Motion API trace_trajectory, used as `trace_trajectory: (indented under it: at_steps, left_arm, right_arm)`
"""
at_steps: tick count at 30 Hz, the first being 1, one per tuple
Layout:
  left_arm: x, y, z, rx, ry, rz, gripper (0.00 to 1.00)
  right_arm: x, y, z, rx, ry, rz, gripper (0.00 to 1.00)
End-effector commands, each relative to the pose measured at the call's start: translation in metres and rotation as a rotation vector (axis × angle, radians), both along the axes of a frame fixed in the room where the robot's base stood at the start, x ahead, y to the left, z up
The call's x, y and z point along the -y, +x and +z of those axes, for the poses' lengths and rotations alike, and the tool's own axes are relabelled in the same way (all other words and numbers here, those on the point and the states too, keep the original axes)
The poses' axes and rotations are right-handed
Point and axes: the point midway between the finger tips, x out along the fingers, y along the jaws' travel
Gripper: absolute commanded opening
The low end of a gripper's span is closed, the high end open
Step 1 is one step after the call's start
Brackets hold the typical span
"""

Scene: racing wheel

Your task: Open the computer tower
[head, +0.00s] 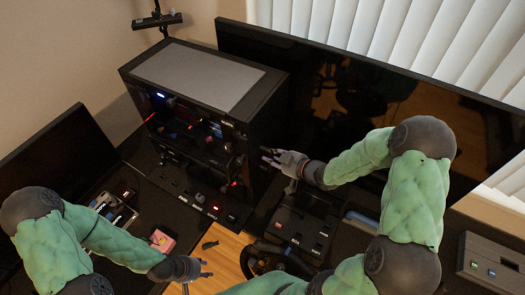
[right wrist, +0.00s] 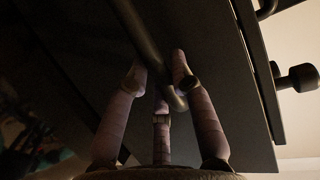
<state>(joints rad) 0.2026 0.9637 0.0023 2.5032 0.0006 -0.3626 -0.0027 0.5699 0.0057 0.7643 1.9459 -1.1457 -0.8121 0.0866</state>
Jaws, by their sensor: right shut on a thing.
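The computer tower (head: 272,118) is a black case with a grey top panel, standing upright on the dark desk in the head view. Lit parts inside show through its left-facing side; I cannot tell whether a panel covers them. My right gripper (head: 268,156) is at the tower's front right edge. In the right wrist view its fingers (right wrist: 160,78) close around a round dark bar, the handle (right wrist: 148,45), in front of a flat dark panel (right wrist: 215,75). My left gripper (head: 208,268) is low in the head view, away from the tower, with fingers spread and empty.
A large black monitor (head: 300,75) stands behind and right of the tower. Control boxes with red lights (head: 200,198) sit in front of it. A small pink box (head: 162,240) and a steering wheel (head: 262,256) are nearer. A grey box (head: 492,264) is at right.

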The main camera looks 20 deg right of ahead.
Motion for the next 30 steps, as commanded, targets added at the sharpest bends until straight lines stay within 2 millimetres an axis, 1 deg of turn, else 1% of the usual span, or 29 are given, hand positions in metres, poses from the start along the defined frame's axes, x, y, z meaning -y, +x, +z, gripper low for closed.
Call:
trace_trajectory:
  at_steps: [1,6,18,19,21,30]
  left_arm:
    - [0.0000,0.0001,0.0012,0.000,0.000,0.000,0.40]
    - [0.0000,0.0001,0.0021,0.000,0.000,0.000,0.40]
    - [0.0000,-0.0001,0.0020,0.000,0.000,0.000,0.40]
    - [0.0000,-0.0001,0.0020,0.000,0.000,0.000,0.40]
    - [0.0000,-0.0001,0.0020,0.000,0.000,0.000,0.40]
    - [0.0000,-0.0001,0.0020,0.000,0.000,0.000,0.40]
  right_arm:
    - [0.0035,-0.0040,-0.0004,-0.003,0.001,-0.003,0.00]
    - [0.0080,-0.0107,-0.0006,-0.002,0.002,-0.001,0.00]
    - [0.0090,-0.0123,-0.0012,-0.004,0.001,0.000,0.00]
    - [0.0090,-0.0123,-0.0012,-0.004,0.001,0.000,0.32]
    - [0.0089,-0.0120,-0.0009,-0.002,0.000,0.001,0.49]
    - [0.0090,-0.0114,0.0002,0.001,0.000,0.001,0.49]
